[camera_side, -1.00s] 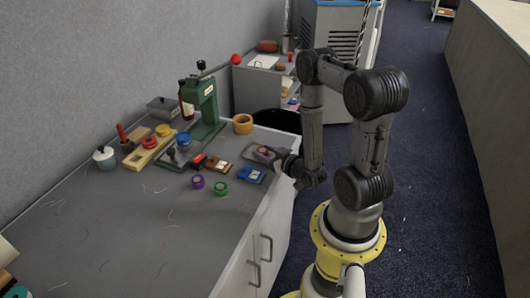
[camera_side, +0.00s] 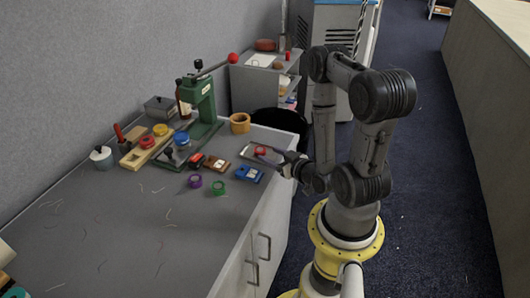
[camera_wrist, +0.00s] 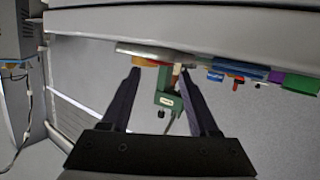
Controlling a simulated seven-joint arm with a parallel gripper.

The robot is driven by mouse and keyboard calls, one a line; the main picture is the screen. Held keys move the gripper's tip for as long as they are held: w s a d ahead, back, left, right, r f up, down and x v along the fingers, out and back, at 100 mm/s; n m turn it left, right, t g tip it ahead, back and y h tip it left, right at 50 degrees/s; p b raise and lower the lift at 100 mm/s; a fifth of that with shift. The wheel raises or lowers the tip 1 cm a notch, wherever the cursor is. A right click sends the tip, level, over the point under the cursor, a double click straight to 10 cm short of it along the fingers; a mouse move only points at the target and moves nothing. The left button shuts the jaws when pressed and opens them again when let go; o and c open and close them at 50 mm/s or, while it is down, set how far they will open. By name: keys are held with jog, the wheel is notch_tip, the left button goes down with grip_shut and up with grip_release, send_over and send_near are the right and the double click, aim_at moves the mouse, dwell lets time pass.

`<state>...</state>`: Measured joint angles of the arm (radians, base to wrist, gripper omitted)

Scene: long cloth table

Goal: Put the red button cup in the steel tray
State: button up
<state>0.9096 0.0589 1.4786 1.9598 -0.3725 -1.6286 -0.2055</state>
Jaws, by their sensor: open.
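A small red button cup (camera_side: 260,150) sits in the shallow steel tray (camera_side: 246,153) near the table's right edge. My gripper (camera_side: 270,156) is open and low at the tray's right side, with its fingers pointing toward the cup. In the wrist view my gripper (camera_wrist: 160,76) shows two dark fingers spread apart with nothing held between them. The grey tray edge (camera_wrist: 140,49) shows just beyond the fingertips there. I cannot make out the red cup clearly in that view.
A green press (camera_side: 203,105) stands behind the tray. Another red round piece (camera_side: 147,142) sits on a wooden rack.

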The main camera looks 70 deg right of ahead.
jog(key=shift+v, duration=1.05)
jog(key=w+r+n+y, duration=0.1)
jog(key=w, duration=0.1)
jog(key=w+r+n+g, duration=0.1)
jog(key=w+r, duration=0.1)
jog(key=w+r+n+y, duration=0.1)
jog(key=w+r, duration=0.1)
jog(key=w, duration=0.1)
jog(key=shift+w+d+r+g+y, duration=0.1)
jog(key=shift+d+r+g+y, duration=0.1)
jog(key=shift+g+y, duration=0.1)
jog(key=w+a+r+n+g+y, duration=0.1)
jog(key=a+r+g, duration=0.1)
jog(key=a+r, duration=0.55)
jog(key=s+a+r+g+y, duration=0.1)
jog(key=s+a+r+y, duration=0.1)
jog(key=s+a+r, duration=0.3)
jog(key=s+a+r+n+g+y, duration=0.1)
jog(key=s+a+r+g, duration=0.1)
jog(key=s+a+r, duration=0.4)
jog(key=s+a, duration=0.1)
jog(key=s, duration=0.4)
jog(key=shift+r+g+y, duration=0.3)
jog(key=shift+y, duration=0.1)
jog(key=shift+a, duration=0.1)
